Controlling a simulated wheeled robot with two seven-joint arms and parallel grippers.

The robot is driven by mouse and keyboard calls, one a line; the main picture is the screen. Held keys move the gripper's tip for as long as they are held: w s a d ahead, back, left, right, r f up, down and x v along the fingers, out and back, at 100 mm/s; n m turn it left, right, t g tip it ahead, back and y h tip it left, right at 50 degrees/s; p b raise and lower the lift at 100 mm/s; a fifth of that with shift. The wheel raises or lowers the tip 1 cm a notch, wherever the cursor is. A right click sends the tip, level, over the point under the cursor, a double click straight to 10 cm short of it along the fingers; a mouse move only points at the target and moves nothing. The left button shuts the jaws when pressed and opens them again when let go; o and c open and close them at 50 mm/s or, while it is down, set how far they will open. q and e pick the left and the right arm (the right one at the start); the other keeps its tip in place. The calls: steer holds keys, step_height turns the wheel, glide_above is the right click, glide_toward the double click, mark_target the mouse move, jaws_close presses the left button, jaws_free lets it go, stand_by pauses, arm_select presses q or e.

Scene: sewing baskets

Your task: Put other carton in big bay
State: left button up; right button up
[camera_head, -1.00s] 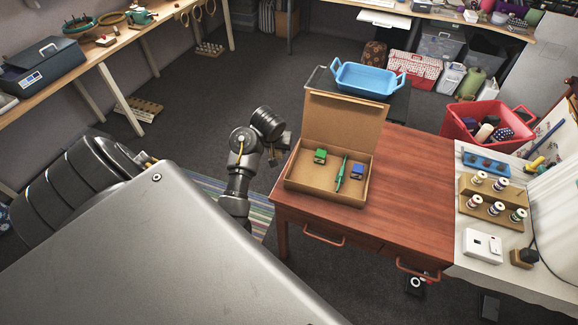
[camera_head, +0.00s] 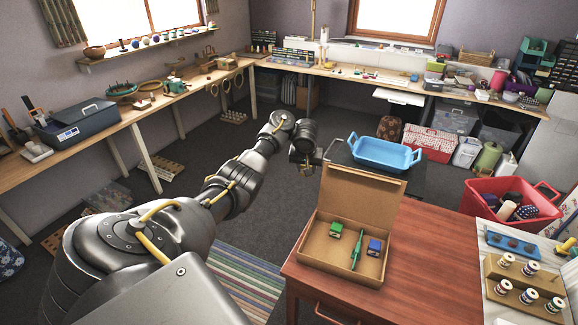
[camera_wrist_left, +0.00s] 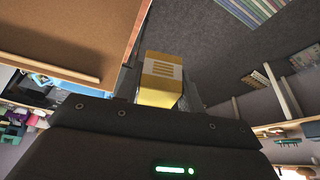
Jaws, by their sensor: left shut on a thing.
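My left gripper (camera_head: 326,160) is at the upper left corner of the open lid of a cardboard box (camera_head: 320,252). In the left wrist view it is shut on a yellow carton (camera_wrist_left: 162,78) with a pale striped label; the carton is not clear in the head view. The tool lies between the two cartons. My right gripper is not in view.
The box stands on a reddish wooden table (camera_head: 432,260). A blue tray (camera_head: 385,154) is behind the lid. A red bin (camera_head: 483,196) and a stand with several spools (camera_head: 528,282) are to the right. Clear tabletop lies right of the box.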

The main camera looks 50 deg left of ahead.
arm_select(q)
steer(key=s+d+r+m+h, duration=0.15)
steer(key=d+r+m, duration=0.25)
steer(key=d, duration=0.7)
steer(key=s+d+r+m+h, duration=0.1)
steer(key=s+d+r+m, duration=0.2)
steer(key=d, duration=0.8)
steer(key=d+r+m+h, duration=0.1)
steer(key=d+r+m, duration=0.35)
steer(key=d, duration=0.55)
steer(key=s+d+m+h, duration=0.15)
steer(key=s+m, duration=0.35)
steer(key=s, duration=0.8)
steer(key=s+a+f+m+h+b, duration=0.1)
steer(key=s+f+b, duration=0.2)
steer(key=f+b, duration=0.4)
steer(key=shift+a+f+g, duration=0.4)
steer(key=shift+f, duration=0.4)
